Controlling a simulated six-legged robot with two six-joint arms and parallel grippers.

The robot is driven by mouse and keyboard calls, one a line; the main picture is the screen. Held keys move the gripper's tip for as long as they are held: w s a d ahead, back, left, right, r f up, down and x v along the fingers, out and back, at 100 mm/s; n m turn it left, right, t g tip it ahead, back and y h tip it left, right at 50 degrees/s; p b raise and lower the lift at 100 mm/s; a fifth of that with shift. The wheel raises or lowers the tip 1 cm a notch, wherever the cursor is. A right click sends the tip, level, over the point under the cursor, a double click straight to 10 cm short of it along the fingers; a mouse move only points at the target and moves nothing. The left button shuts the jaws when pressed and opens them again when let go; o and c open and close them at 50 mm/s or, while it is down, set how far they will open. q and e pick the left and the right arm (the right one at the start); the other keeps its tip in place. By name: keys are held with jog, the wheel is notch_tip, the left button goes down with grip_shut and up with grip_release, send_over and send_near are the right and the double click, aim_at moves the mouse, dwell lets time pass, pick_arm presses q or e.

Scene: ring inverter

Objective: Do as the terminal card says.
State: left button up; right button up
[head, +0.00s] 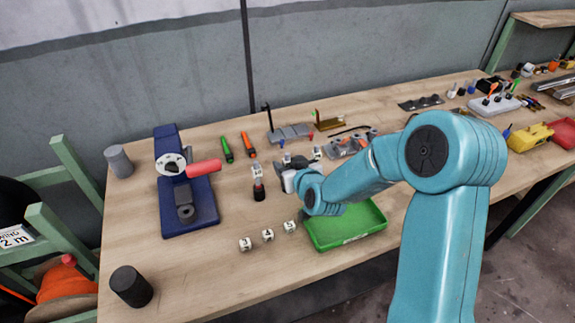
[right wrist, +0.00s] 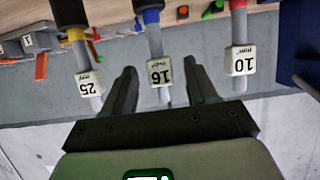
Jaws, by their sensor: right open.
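My right gripper (head: 293,163) is open; its two fingers also show in the right wrist view (right wrist: 163,88). That view is upside down. A piece with a white tag marked 16 (right wrist: 160,72) and a blue band stands between the fingers in the picture; contact cannot be told. To either side stand similar pieces tagged 25 (right wrist: 90,82), with a yellow band, and 10 (right wrist: 240,61), with a red band. In the head view the red-banded piece (head: 258,190) stands left of my gripper. I cannot make out the terminal card. My left gripper is out of view.
A blue press-like tool (head: 173,222) with a red handle stands left. Three white numbered cubes (head: 268,236) lie near the front edge beside a green tray (head: 350,237). A black cylinder (head: 131,287) stands front left. Bare table lies between the cylinder and cubes.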

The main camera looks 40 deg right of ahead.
aim_at(288, 164)
jog(key=x, duration=0.3)
jog(key=shift+w+d+f+p, duration=0.1)
jog(key=shift+w+f+p, duration=0.1)
jog(key=shift+w+p, duration=0.15)
jog(key=shift+s+r, duration=0.1)
jog(key=shift+s, duration=0.05)
jog(key=shift+c, duration=0.9)
grip_shut()
jog(key=shift+r, duration=0.1)
